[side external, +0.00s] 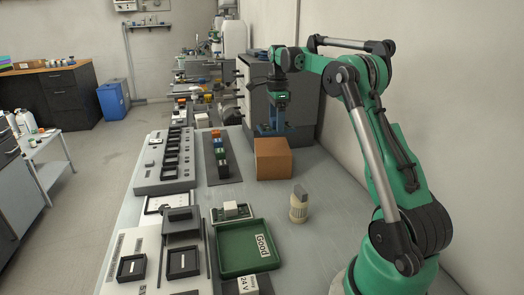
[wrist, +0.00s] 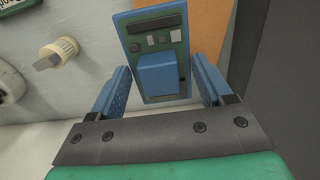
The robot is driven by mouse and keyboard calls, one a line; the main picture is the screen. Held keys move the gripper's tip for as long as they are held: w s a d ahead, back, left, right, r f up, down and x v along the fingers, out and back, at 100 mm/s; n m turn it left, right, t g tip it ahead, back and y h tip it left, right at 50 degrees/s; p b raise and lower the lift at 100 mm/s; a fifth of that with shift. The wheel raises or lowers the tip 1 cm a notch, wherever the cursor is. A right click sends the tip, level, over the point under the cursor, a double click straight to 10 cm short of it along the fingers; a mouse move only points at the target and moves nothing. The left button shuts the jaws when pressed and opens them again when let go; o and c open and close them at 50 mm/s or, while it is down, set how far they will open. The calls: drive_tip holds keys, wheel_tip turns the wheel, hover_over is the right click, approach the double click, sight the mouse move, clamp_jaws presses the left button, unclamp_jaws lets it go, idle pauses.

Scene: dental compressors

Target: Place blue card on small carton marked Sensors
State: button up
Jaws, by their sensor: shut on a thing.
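My gripper (side external: 272,128) points down near the far edge of the brown carton (side external: 273,160) on the bench. In the wrist view, my gripper (wrist: 160,85) has its two blue fingers on either side of the blue card (wrist: 155,50), a blue-framed green board with a raised blue block, and is shut on it. The carton (wrist: 224,42) shows as an orange-brown strip behind and right of the card. No marking on the carton is readable. In the side view the card is hard to tell from the blue fingers, and its gap to the carton is unclear.
A beige cylinder with a grey top (side external: 299,205) stands in front of the carton. A green tray marked Good (side external: 247,262) lies nearer, and a dark rack with colored blocks (side external: 213,178) stands left of the carton. A dark grey cabinet (side external: 310,100) stands behind. The bench between cylinder and carton is clear.

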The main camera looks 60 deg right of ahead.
sight(275, 151)
drive_tip(key=shift+f, duration=3.05)
drive_tip(key=shift+f, duration=0.1)
